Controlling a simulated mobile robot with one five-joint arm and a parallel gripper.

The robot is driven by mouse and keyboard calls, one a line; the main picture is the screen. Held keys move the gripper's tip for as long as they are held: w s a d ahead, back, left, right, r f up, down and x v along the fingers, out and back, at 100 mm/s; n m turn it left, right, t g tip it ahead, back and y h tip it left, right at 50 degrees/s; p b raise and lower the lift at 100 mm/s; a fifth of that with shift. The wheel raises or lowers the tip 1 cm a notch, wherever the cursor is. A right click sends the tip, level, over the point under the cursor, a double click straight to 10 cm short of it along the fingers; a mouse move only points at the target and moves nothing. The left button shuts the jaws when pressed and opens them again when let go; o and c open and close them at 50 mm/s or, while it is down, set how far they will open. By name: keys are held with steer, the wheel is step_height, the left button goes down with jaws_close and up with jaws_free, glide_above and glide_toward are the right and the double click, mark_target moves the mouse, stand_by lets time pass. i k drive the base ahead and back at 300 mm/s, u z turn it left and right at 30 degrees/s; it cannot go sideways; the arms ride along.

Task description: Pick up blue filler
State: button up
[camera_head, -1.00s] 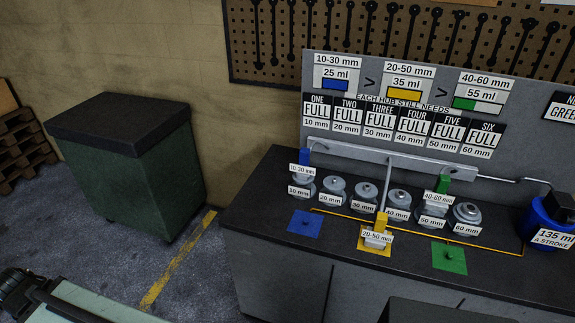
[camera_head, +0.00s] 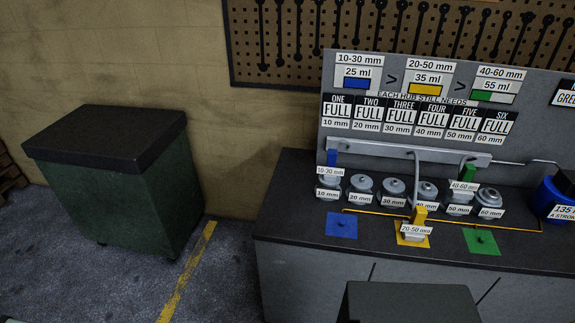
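The blue filler (camera_head: 332,158) is a small upright blue block with a white 10-30 mm tag. It stands at the left end of the dark bench, at the hub labelled 10 mm (camera_head: 328,194). The tag and hub overlap, so I cannot tell exactly how it is seated. A blue square pad (camera_head: 341,226) lies in front of that hub with only a small knob on it. My gripper is not in view.
The yellow filler (camera_head: 419,213) stands on its yellow pad; the green filler (camera_head: 467,168) is at the 50 mm hub. Several hubs line the bench (camera_head: 300,224). A dark flat-topped box (camera_head: 410,300) is at the bottom. A green bin (camera_head: 120,190) stands left; floor between is clear.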

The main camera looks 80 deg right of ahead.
mark_target(329, 174)
steer(key=z, duration=0.05)
steer(key=i, duration=2.2)
steer(key=z, duration=3.7)
steer(key=i, duration=0.95)
